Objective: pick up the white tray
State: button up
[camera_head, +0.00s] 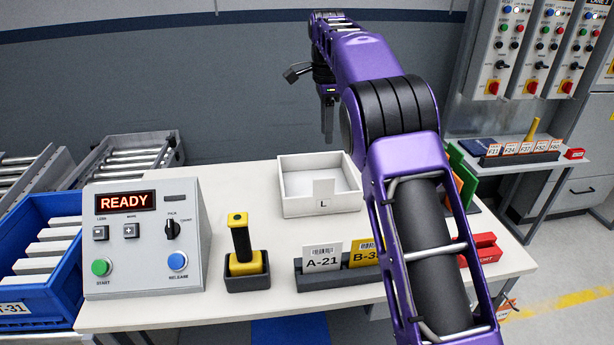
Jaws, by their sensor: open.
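The white tray (297,207) is a shallow open box with a card marked "L" at its front wall. It sits on the white table, a little right of the table's middle, and looks empty. My gripper (327,138) points down above and behind the tray's far edge, apart from it. The jaws are open with nothing between them, though the view from the side shows the gap poorly. My purple arm covers the table just right of the tray.
A grey control box (148,250) reading "READY", a black-and-yellow scanner in a holder (244,262) and a card rack (330,275) stand on the table (245,200). Coloured panels (463,180) and a red object (484,248) are right of my arm. A blue crate (40,262) is left.

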jog(key=b, duration=0.2)
send_over(323, 194)
jog(key=f, duration=1.3)
jog(key=shift+w, duration=0.25)
jog(key=shift+d+f, duration=0.1)
jog(key=shift+f, duration=2.65)
grip_shut()
jog(key=shift+r, duration=0.1)
